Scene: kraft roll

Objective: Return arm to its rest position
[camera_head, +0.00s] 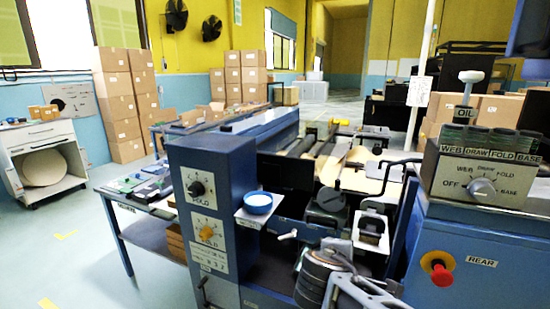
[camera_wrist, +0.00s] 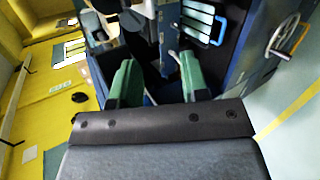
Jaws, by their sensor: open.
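My gripper (camera_wrist: 160,72) shows in the wrist view with its two green fingers spread apart. No object is seen between the fingers, only dark and blue machinery beyond them. The wrist view is tilted, with the yellow wall at the left and the pale floor at the right. In the head view, grey rounded parts that look like my arm (camera_head: 335,278) rise at the bottom, in front of the machine. My fingers cannot be made out there.
A blue control cabinet (camera_head: 212,215) with dials stands left of centre, with a blue round dish (camera_head: 258,203) on its side shelf. A blue panel with a red knob (camera_head: 438,270) stands close at the right. A blue table (camera_head: 150,232) and open floor lie left.

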